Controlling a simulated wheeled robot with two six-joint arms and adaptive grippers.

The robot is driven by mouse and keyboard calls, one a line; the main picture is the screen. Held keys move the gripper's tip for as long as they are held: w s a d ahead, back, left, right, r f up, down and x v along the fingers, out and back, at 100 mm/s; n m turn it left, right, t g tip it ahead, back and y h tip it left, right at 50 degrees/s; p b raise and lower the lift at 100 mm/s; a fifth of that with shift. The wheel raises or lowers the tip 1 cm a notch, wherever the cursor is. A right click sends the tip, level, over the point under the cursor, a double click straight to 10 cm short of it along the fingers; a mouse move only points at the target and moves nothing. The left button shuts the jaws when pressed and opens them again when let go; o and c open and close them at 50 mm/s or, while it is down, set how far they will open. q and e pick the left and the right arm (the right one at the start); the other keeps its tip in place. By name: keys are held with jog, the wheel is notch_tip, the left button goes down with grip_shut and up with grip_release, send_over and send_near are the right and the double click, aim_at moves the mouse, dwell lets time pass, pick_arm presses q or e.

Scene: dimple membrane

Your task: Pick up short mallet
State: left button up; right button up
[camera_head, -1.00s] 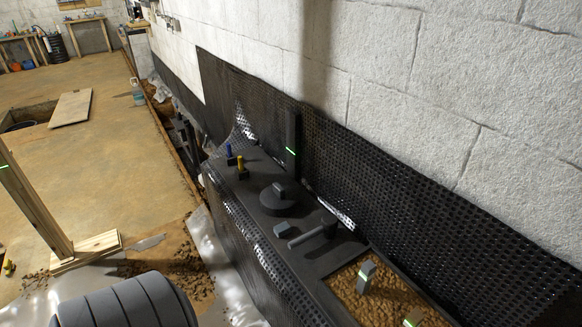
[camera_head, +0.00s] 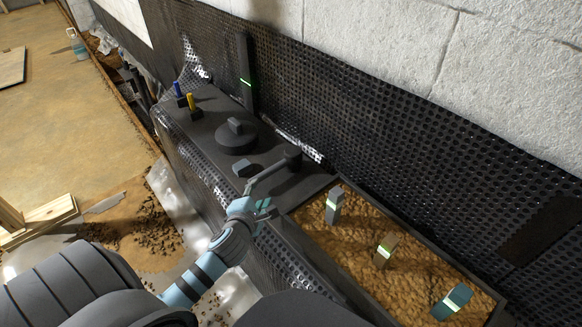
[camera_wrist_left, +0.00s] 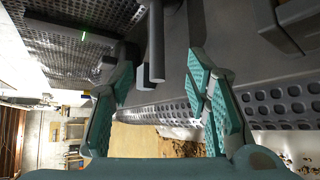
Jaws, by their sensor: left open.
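The short mallet (camera_head: 292,157) lies on the dark ledge. It is dark grey, with a thick round head and a straight handle pointing toward the lower left in the head view. My left gripper (camera_head: 257,207) is at the ledge's front edge, close to the handle's free end. In the left wrist view the mallet handle (camera_wrist_left: 156,42) hangs down from the top, its end lying between the two spread teal fingers of the gripper (camera_wrist_left: 160,70). The fingers appear apart from the handle. The gripper is open. My right gripper is not in view.
A small grey block (camera_head: 244,169) and a round knobbed disc (camera_head: 236,139) sit beside the mallet. Blue (camera_head: 178,91) and yellow (camera_head: 192,105) pegs stand farther back. A gravel tray (camera_head: 352,262) with several lit blocks is on the right. A dimpled membrane (camera_head: 365,115) covers the wall behind.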

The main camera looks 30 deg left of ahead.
aim_at(270, 173)
pick_arm(q)
jog(key=b+x, duration=0.4)
jog(key=x, duration=1)
jog(key=shift+r, duration=0.25)
jog(key=shift+c, duration=1.2)
grip_shut()
